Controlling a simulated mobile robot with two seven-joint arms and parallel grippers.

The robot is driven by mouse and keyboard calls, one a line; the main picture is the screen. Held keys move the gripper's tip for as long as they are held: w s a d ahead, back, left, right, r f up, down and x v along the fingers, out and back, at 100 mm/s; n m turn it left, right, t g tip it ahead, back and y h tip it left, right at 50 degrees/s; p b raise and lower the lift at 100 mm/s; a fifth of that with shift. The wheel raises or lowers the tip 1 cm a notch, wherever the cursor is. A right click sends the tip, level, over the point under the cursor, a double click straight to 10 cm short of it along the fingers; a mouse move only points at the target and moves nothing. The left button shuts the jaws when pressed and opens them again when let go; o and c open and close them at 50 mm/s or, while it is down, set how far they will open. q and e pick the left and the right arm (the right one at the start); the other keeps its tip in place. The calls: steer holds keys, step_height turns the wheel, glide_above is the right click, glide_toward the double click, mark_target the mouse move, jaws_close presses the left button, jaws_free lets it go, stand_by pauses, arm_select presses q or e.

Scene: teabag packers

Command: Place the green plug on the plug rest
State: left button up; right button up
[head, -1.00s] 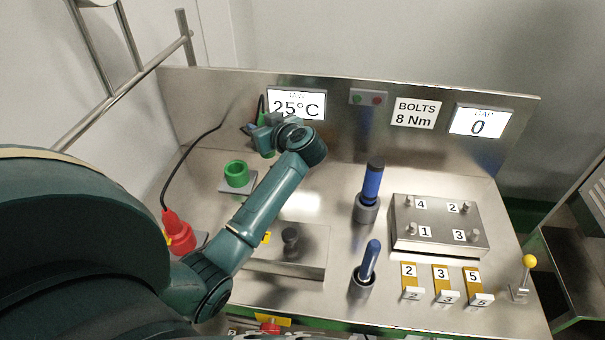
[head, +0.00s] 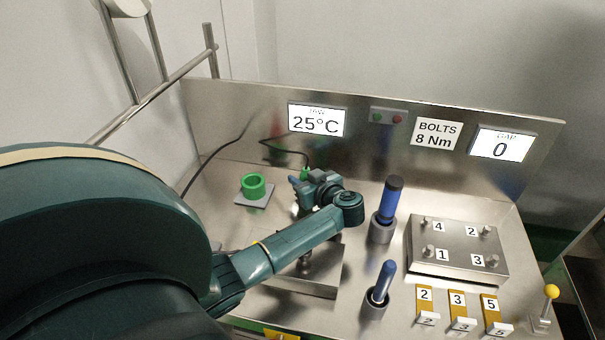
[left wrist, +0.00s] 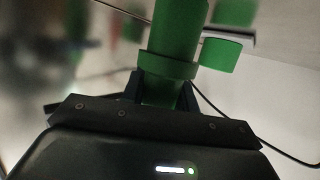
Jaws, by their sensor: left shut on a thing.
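The green plug (left wrist: 172,45) fills the upper middle of the left wrist view, with a collar close to the fingers. My left gripper (left wrist: 163,92) is shut on it. In the head view, the gripper (head: 303,187) is above the bench, and only a small green part of the plug (head: 306,173) shows beside it. A green ring-shaped holder (head: 254,187) stands on a grey square plate to the left of the gripper, apart from it. I cannot tell whether this is the plug rest. My right gripper is not in view.
A black cable (head: 283,144) runs over the bench by the back panel. Two blue-handled tools (head: 389,200) stand in grey holders to the right. Further right is a metal block (head: 460,262) with numbered bolts. My left arm hides the bench's left front.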

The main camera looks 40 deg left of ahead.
arm_select(q)
steer(key=shift+f, duration=0.15)
steer(key=o, duration=1)
steer(key=shift+o, duration=0.2)
steer(key=shift+r, duration=0.25)
steer(key=v, duration=0.7)
steer(key=shift+d, duration=0.3)
